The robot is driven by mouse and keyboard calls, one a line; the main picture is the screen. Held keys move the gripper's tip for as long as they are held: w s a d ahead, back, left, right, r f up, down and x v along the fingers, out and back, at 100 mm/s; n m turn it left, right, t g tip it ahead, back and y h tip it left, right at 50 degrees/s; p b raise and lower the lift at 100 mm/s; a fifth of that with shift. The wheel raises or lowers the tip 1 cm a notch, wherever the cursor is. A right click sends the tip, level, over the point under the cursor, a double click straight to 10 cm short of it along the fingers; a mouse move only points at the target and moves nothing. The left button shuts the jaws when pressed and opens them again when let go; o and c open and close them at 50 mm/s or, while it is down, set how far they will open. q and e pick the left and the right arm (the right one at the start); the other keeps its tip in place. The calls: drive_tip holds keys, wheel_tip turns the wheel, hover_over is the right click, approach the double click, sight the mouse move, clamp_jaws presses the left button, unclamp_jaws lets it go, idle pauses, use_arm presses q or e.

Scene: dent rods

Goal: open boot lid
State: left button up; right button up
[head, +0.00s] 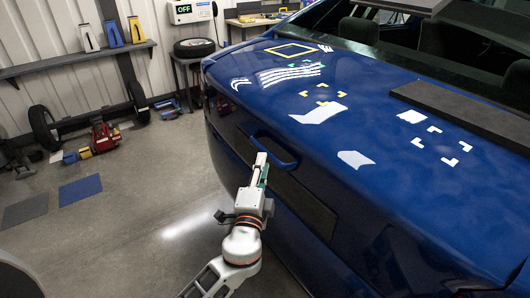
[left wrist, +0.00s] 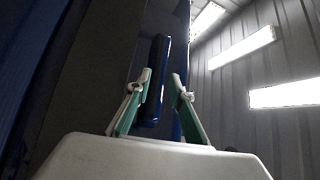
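The blue boot lid (head: 375,120) of the car is down, with strips of tape and markings on top. A blue bar handle (head: 276,152) stands out from its rear face; it also shows in the left wrist view (left wrist: 157,80). The left finger looks close to the bar and a gap shows on the right; contact is unclear. My right gripper is not in view.
A dark flat bar (head: 465,108) lies on the car at the right. A wall shelf (head: 80,60), a red tool item (head: 104,137), tyres and floor mats (head: 80,189) are at the left. The floor behind the car is mostly clear.

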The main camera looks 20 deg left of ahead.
sight(265, 150)
use_arm(q)
drive_tip(key=shift+w+a+r, duration=0.1)
drive_tip(key=shift+w+a, duration=0.05)
drive_tip(key=shift+w, duration=0.75)
drive_tip(key=shift+w+a+r, duration=0.1)
drive_tip(key=shift+w+r, duration=0.05)
drive_tip(key=shift+w, duration=0.75)
drive_tip(key=shift+w+a+r, duration=0.1)
drive_tip(key=shift+w+a, duration=0.05)
drive_tip(key=shift+w, duration=0.75)
drive_tip(key=shift+r+p, duration=0.1)
drive_tip(key=shift+p, duration=0.2)
clamp_jaws()
